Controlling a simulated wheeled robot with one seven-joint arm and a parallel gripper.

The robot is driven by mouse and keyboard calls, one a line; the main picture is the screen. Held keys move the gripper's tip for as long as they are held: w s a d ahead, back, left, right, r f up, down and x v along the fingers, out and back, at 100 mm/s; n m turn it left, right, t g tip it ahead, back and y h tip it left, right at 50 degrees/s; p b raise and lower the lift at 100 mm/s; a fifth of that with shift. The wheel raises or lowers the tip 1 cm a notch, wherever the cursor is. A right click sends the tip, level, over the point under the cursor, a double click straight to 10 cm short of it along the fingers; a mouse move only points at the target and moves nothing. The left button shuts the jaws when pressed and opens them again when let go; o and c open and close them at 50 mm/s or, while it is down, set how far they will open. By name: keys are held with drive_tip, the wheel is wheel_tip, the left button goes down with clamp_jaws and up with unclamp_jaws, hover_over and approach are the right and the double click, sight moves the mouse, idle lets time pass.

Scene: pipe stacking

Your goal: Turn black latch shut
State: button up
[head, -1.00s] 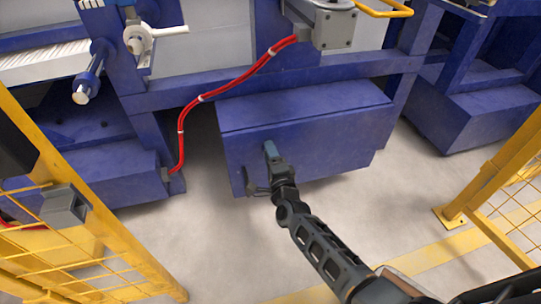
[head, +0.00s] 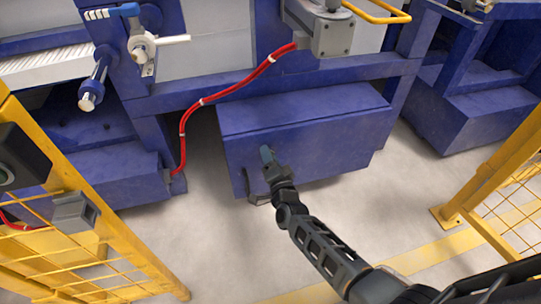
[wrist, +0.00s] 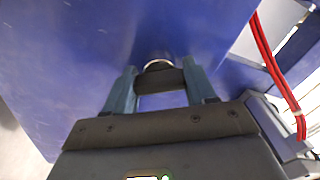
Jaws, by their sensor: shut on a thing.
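The black latch (wrist: 160,67) is on the blue face of a low box (head: 320,140) and shows between my fingers in the wrist view. It has a round, shiny base against the panel and a dark bar reaching across between the fingers. My gripper (wrist: 160,82) is shut on this bar, one blue-grey finger on each side. In the head view my gripper (head: 267,155) is at the left part of the box's front face, and the latch is hidden behind it. I cannot tell the latch's exact angle.
A red cable (head: 225,92) runs left of and above the box. A grey motor housing (head: 328,32) sits above it. Yellow fences stand at left (head: 85,235) and right (head: 490,185). The grey floor (head: 215,235) in front is clear.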

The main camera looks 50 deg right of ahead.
drive_tip(key=n+p, duration=0.2)
drive_tip(key=n, duration=0.4)
drive_tip(key=shift+n, duration=0.3)
drive_tip(key=n+p, duration=0.2)
drive_tip(key=n, duration=0.3)
drive_tip(key=shift+n, duration=0.4)
drive_tip(key=o, duration=1)
drive_tip(key=shift+o, duration=0.2)
drive_tip(key=p+v, duration=0.2)
drive_tip(key=v, duration=0.5)
drive_tip(key=shift+s+a, duration=0.25)
drive_tip(key=shift+s, duration=0.1)
drive_tip(key=shift+s, duration=0.1)
